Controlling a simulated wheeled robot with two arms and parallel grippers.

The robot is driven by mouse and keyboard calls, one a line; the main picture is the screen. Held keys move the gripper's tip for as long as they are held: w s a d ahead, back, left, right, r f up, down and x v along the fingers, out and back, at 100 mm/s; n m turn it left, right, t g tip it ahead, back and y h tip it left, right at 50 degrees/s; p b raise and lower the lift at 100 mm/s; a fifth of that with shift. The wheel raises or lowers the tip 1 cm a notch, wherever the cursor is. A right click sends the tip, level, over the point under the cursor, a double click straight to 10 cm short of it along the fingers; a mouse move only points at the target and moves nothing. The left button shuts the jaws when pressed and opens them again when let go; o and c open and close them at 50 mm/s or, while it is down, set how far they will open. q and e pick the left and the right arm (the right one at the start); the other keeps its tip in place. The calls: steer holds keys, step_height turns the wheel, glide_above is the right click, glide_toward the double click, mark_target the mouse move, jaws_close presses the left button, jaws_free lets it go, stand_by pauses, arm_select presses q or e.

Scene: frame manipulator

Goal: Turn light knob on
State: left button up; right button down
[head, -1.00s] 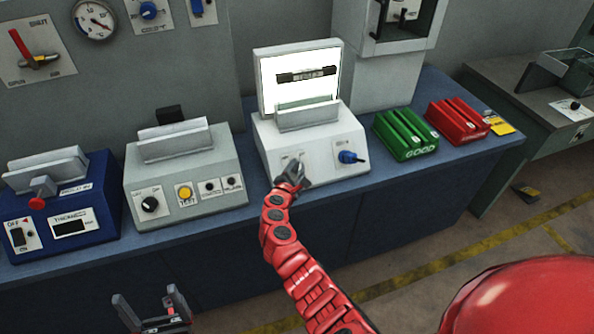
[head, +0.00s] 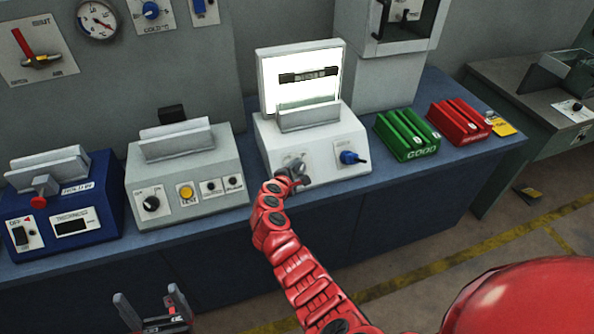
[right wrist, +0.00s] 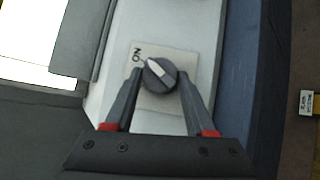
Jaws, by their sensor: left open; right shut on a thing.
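The light knob (right wrist: 160,75) is a dark grey dial with a pale pointer on a light plate. In the right wrist view its pointer leans up and left, toward the ON lettering. It sits on the front of the white light box (head: 325,168), whose upright panel (head: 272,89) glows white around a dark cylindrical part. My right gripper (head: 297,172) is at the knob; the right wrist view shows its fingers (right wrist: 160,82) shut on either side of it. In the head view the gripper partly hides the knob. My left gripper (head: 152,305) is open and empty at the bottom left, away from the boxes.
A blue knob (head: 350,158) is just right of the light knob. Grey (head: 185,185) and blue (head: 85,232) test boxes stand to the left. Green (head: 407,140) and red (head: 458,127) racks stand to the right on the blue bench.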

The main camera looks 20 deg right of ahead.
steer(key=shift+c, duration=1.2)
jaws_free()
steer(key=shift+s, duration=0.15)
steer(key=b+v, duration=0.4)
steer(key=v, duration=1.3)
steer(key=shift+r, duration=0.1)
